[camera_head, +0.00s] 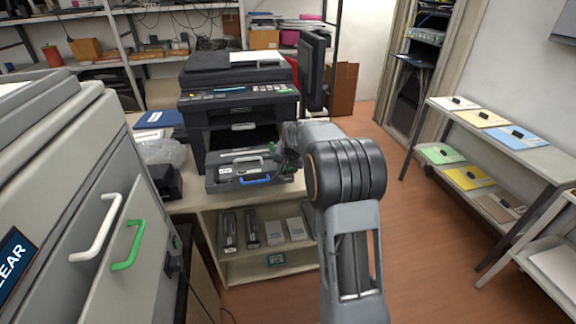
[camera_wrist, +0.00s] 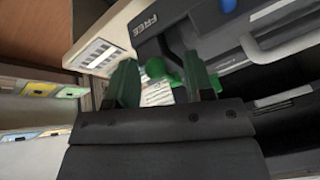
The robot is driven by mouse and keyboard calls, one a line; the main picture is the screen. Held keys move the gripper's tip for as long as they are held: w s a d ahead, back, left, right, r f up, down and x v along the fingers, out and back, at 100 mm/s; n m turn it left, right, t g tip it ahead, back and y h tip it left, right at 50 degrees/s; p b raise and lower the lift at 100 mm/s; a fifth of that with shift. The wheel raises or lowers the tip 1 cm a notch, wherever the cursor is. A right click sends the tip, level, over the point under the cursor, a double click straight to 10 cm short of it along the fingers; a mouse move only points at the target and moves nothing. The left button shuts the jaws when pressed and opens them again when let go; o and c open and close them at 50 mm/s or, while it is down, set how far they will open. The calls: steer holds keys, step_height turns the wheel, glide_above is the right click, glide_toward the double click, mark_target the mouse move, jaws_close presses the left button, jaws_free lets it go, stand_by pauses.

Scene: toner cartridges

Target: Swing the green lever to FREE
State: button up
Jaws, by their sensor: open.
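The green lever (camera_wrist: 155,68) shows in the wrist view as a round green knob on the side of the dark grey drawer unit. The word FREE (camera_wrist: 145,22) is printed on the panel just above it. My gripper (camera_wrist: 158,84) is open, with one finger on each side of the knob; contact with it cannot be told. In the head view, my gripper (camera_head: 287,148) is at the right end of the pulled-out drawer (camera_head: 222,182) of the printer (camera_head: 238,98), and the lever is mostly hidden there.
A shelf (camera_head: 270,270) below holds several cartridges and boxes. A grey cabinet (camera_head: 100,215) with white and green handles stands close at the left. Open floor (camera_head: 420,240) lies to the right.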

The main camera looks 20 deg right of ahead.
jaws_close()
steer(key=shift+s+d+n, duration=0.1)
steer(key=shift+d+n, duration=0.25)
steer(key=shift+n, duration=0.25)
stand_by(0.3)
jaws_free()
steer(key=v, duration=1.4)
steer(key=shift+d, duration=0.3)
steer(key=shift+f, duration=0.1)
